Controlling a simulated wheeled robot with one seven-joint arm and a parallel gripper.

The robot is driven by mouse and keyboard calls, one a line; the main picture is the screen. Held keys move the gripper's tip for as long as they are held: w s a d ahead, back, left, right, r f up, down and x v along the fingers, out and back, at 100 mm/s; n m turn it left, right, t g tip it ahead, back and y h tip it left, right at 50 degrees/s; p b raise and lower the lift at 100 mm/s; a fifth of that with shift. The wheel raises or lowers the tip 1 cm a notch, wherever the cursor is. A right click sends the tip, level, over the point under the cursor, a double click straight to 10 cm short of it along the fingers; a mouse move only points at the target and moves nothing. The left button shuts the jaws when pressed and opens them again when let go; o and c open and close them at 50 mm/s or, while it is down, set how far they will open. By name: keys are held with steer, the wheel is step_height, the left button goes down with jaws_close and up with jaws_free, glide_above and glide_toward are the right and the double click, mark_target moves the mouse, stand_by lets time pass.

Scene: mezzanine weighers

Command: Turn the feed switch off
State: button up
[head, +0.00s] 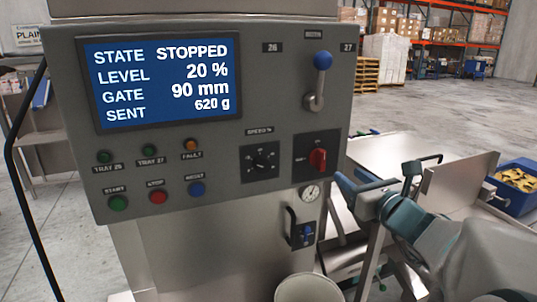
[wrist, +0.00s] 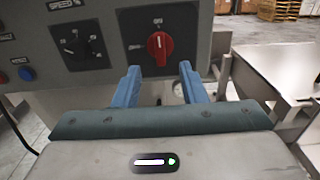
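A red rotary knob (head: 318,160) sits on a black square plate at the lower right of the grey control panel; I take it to be the feed switch. In the wrist view the knob (wrist: 160,48) stands about upright, with small labels above and to its left too small to read. My gripper (wrist: 158,80) is open and empty. Its two blue fingers point at the panel, one either side of the knob's line, below and short of it. In the head view my gripper (head: 352,187) is right of and below the knob, apart from it.
The screen (head: 160,82) reads STOPPED, level 20 %, gate 90 mm, sent 620 g. A black speed dial (head: 262,162) is left of the knob, a blue-balled lever (head: 322,62) above. A gauge (head: 310,193) and handle lie below. A metal table (head: 405,155) stands right.

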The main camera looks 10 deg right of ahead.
mark_target(324, 157)
steer(key=w, duration=0.3)
steer(key=w+a+p, duration=0.1)
steer(key=w, duration=0.3)
steer(key=w+a+p, duration=0.1)
steer(key=w, duration=0.2)
steer(key=shift+w, duration=0.25)
